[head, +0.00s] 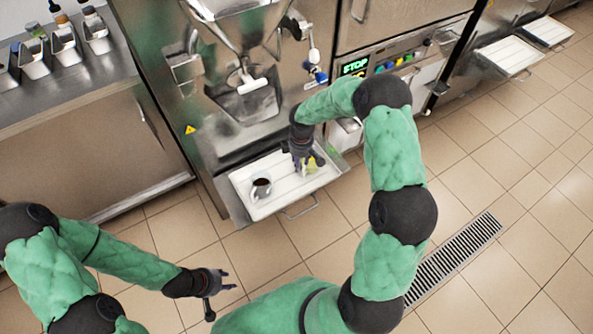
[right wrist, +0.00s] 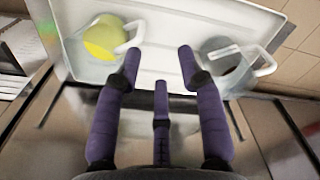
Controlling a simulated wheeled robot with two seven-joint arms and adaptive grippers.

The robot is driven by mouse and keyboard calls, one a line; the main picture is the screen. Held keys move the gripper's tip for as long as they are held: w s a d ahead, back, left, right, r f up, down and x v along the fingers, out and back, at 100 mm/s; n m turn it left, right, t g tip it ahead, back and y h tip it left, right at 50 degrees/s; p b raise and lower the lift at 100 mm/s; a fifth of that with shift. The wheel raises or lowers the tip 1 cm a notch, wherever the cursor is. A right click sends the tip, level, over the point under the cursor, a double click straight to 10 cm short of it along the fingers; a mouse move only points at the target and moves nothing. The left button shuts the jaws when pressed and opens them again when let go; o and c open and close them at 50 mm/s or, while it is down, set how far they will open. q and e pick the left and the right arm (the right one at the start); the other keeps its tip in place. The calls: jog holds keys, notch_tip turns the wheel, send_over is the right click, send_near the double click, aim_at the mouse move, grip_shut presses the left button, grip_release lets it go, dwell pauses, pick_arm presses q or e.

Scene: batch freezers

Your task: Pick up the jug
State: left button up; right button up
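A clear jug with yellow-green contents (head: 313,162) stands on the white tray (head: 240,178) below the machine. It also shows at the upper left of the right wrist view (right wrist: 103,40), its handle close to my left-hand fingertip there. A second jug with dark contents (head: 261,188) stands on the tray's left part and shows at the right of the wrist view (right wrist: 222,58). My right gripper (head: 303,166) is over the tray beside the yellow-green jug, partly covering it. Its fingers (right wrist: 160,65) are spread with nothing between them. My left gripper (head: 225,285) is open and empty above the floor.
The steel machine (head: 215,110) with its chute stands right behind the tray. A counter (head: 85,80) with several small metal containers is at the left. More white trays (head: 508,55) sit at the upper right. The tiled floor in front is clear, with a drain grate (head: 452,262).

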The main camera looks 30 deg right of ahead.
aim_at(303, 170)
jog(key=shift+n+h, duration=0.3)
jog(key=f+b, duration=0.1)
jog(key=f, duration=0.2)
jog(key=d+f+b, duration=0.1)
jog(key=f+b, duration=0.1)
jog(key=f, duration=0.1)
jog(key=w+d+f+b, duration=0.1)
jog(key=f+b, duration=0.1)
jog(key=f, duration=0.1)
jog(key=shift+d+f, duration=0.15)
jog(key=shift+f, duration=0.1)
pick_arm(q)
jog(key=f, duration=0.4)
jog(key=shift+s+a+f, duration=0.1)
jog(key=shift+a+f, duration=0.25)
jog(key=shift+a, duration=0.05)
pick_arm(e)
jog(key=shift+r, duration=0.1)
grip_shut()
